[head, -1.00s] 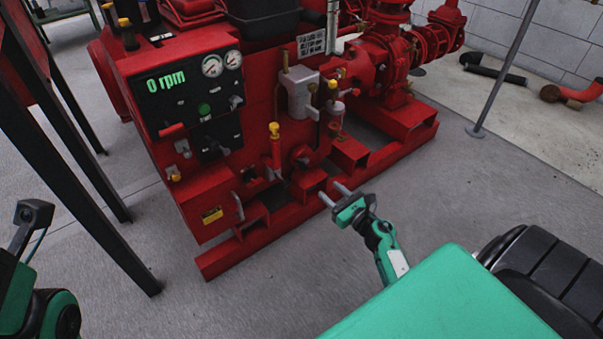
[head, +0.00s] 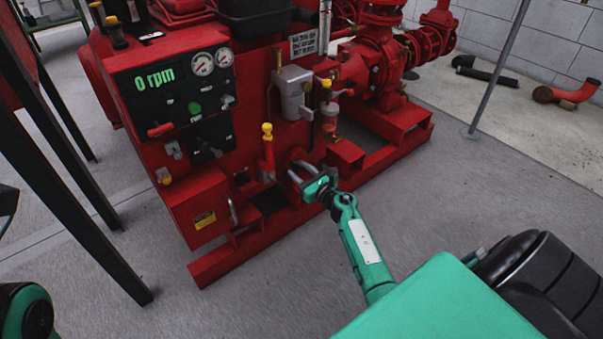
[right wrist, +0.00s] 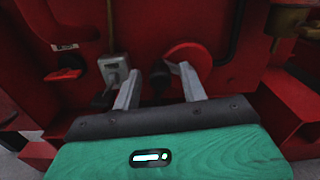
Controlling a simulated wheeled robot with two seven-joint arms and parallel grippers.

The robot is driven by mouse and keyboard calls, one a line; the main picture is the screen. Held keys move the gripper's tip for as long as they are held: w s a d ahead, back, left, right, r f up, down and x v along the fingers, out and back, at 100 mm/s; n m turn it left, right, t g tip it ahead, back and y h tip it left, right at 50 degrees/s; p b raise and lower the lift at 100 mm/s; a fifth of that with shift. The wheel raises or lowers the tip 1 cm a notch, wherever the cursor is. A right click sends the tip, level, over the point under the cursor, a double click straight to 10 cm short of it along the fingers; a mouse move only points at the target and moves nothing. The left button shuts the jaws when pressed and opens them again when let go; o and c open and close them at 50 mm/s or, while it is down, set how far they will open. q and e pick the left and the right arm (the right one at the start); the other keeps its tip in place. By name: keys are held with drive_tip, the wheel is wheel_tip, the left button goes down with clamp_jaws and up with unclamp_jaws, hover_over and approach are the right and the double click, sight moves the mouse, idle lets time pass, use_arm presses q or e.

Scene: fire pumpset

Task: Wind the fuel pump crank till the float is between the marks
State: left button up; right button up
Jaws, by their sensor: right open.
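My right gripper (head: 300,171) is open at the lower front of the red pumpset, its fingertips close to a round red part (head: 297,156). In the right wrist view its two fingers (right wrist: 160,75) point at the red panel. A small dark knob (right wrist: 158,76) shows between them, perhaps the crank's grip; I cannot tell whether they touch it. A red disc (right wrist: 188,55) lies behind the right finger. A glass bowl (head: 330,118) hangs beside a grey box (head: 294,92); no float or marks can be made out. My left gripper is out of view.
The control panel (head: 180,105) reads 0 rpm. The red base rail (head: 235,258) runs below. Dark table legs (head: 100,220) stand at left. The floor in front is clear.

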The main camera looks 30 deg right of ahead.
clamp_jaws()
drive_tip(key=shift+r, duration=0.1)
